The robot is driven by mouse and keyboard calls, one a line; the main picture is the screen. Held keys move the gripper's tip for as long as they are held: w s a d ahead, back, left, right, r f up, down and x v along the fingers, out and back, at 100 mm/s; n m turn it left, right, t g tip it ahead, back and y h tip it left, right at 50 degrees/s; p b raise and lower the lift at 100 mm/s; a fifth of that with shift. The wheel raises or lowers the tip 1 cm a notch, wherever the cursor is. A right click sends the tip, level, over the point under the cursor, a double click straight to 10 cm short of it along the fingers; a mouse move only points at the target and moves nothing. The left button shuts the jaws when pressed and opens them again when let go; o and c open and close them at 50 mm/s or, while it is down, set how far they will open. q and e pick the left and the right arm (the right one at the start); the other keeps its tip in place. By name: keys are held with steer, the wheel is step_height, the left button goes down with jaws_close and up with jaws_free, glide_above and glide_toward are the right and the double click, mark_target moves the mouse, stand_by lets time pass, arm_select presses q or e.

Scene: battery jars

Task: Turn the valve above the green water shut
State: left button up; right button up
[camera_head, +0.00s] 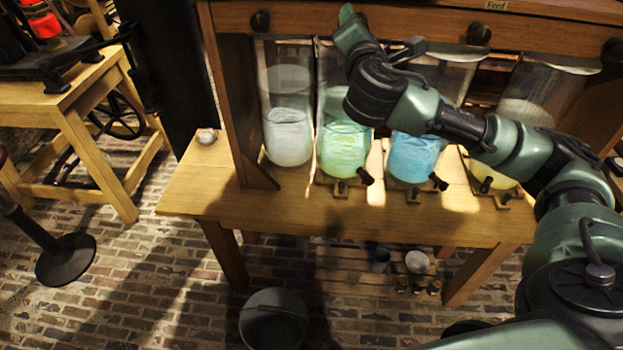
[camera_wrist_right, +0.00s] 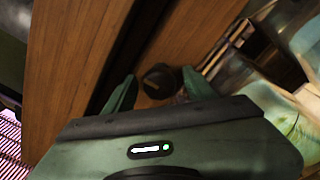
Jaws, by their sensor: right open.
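The green water (camera_head: 343,150) stands in a clear jar, second from the left on the wooden stand. My right gripper (camera_head: 378,32) is up at the stand's top beam and hides the part of the beam above this jar. In the right wrist view, a round dark valve knob (camera_wrist_right: 158,80) sits on the wood between the two open green fingertips (camera_wrist_right: 158,92). I cannot tell whether the fingers touch it. A jar with greenish water shows at that view's right edge. My left gripper is not in view.
Other dark knobs sit on the beam at left (camera_head: 260,20) and right (camera_head: 480,33). Jars of whitish (camera_head: 288,140), blue (camera_head: 415,158) and yellow water flank the green one, with small dark taps low in front. A bucket (camera_head: 274,318) stands on the brick floor.

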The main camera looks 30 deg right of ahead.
steer(key=n+p, duration=0.1)
steer(key=n, duration=0.1)
steer(key=n+p, duration=0.2)
steer(key=shift+d+r, duration=0.1)
steer(key=shift+r, duration=0.3)
steer(key=f+b+v, duration=0.1)
steer(key=b+v, duration=0.3)
steer(key=v, duration=0.4)
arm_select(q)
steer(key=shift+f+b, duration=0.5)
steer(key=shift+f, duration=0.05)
arm_select(e)
steer(key=a+f+m+g+y, duration=0.2)
steer(key=a+f+m, duration=0.1)
steer(key=f, duration=0.8)
steer(key=w+a+f+m+g+y, duration=0.1)
steer(key=a+f+m+g+y, duration=0.1)
steer(key=f, duration=1)
steer(key=w+a+f+m+g+y, duration=0.1)
steer(key=a+f+m, duration=0.3)
steer(key=f, duration=0.8)
steer(key=shift+m+g+y, duration=0.4)
steer(key=shift+g+y, duration=0.1)
steer(key=shift+g, duration=0.3)
steer(key=shift+f, duration=0.15)
